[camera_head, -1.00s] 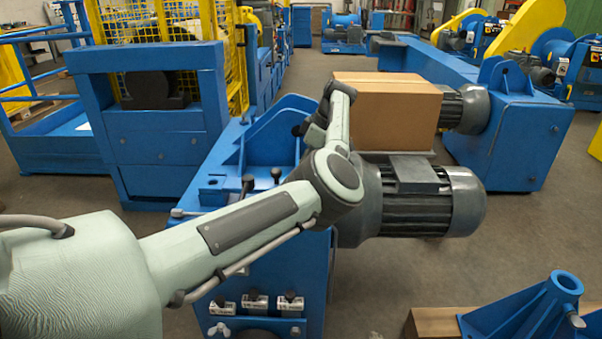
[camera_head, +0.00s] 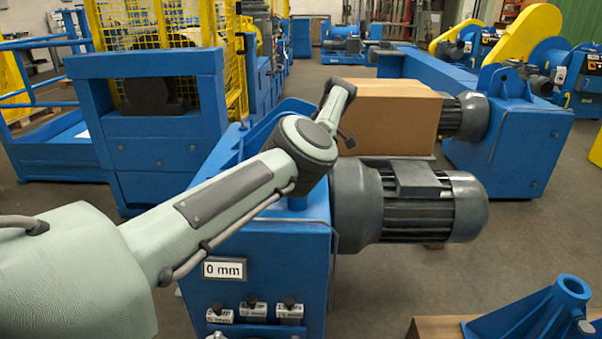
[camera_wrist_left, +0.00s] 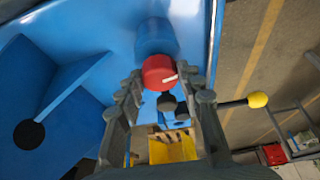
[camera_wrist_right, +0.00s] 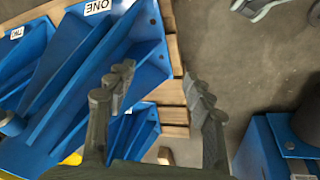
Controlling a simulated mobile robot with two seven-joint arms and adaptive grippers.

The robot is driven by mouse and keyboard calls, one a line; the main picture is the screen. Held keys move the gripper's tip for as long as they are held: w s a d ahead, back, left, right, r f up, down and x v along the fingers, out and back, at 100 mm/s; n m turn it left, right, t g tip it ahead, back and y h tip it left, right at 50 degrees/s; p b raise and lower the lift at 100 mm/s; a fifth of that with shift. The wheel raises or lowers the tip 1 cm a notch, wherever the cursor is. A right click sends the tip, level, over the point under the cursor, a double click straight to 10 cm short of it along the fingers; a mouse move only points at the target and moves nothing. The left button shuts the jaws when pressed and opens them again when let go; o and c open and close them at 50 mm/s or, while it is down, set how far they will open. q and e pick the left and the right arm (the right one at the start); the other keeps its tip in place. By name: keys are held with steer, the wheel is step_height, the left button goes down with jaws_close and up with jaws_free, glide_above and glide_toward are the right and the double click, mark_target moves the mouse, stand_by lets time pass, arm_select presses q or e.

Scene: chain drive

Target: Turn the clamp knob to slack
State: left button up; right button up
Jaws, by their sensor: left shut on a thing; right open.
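The red clamp knob (camera_wrist_left: 157,71) shows in the left wrist view, with a white mark on its right side. It sits in front of a round blue boss (camera_wrist_left: 156,36) on a blue housing. My left gripper (camera_wrist_left: 163,82) is shut on the knob, one finger on each side of it. In the head view my left arm hides the knob and this gripper. My right gripper (camera_wrist_right: 157,78) is open and empty above blue brackets (camera_wrist_right: 90,60) in the right wrist view. It is outside the head view.
A grey motor (camera_head: 420,200) juts right from the blue machine (camera_head: 255,285), which bears a "0 mm" plate (camera_head: 224,269). A cardboard box (camera_head: 385,115) stands behind the motor. A yellow-tipped lever (camera_wrist_left: 257,100) lies right of my left fingers.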

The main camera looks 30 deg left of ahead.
arm_select(q)
steer(key=o, duration=1.2)
steer(key=shift+c, duration=0.2)
steer(key=shift+r, duration=0.15)
step_height(320, 180, up, 10)
